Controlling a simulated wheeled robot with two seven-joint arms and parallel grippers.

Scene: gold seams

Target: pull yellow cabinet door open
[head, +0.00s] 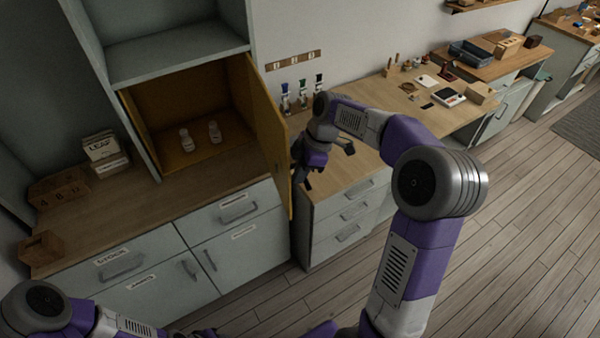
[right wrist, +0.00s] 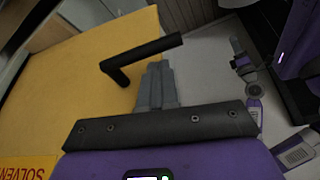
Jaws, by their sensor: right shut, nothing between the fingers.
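The yellow cabinet door (head: 268,130) stands swung wide open at the right side of the yellow-lined cabinet (head: 165,100). Its face fills the left of the right wrist view (right wrist: 70,80), with a black bar handle (right wrist: 135,62) and part of a "SOLVENT" label. My right gripper (head: 303,180) is beside the door's outer side. In the right wrist view its grey fingers (right wrist: 157,80) are shut and empty, close to the handle; I cannot tell whether they touch it. My left arm shows at the lower left of the head view, but its gripper is out of view.
Two white bottles (head: 200,135) stand inside the cabinet. The wooden counter (head: 130,205) below carries boxes at the left. To the right, a workbench (head: 350,165) holds several small items near the wall. The floor (head: 520,220) at the right is clear.

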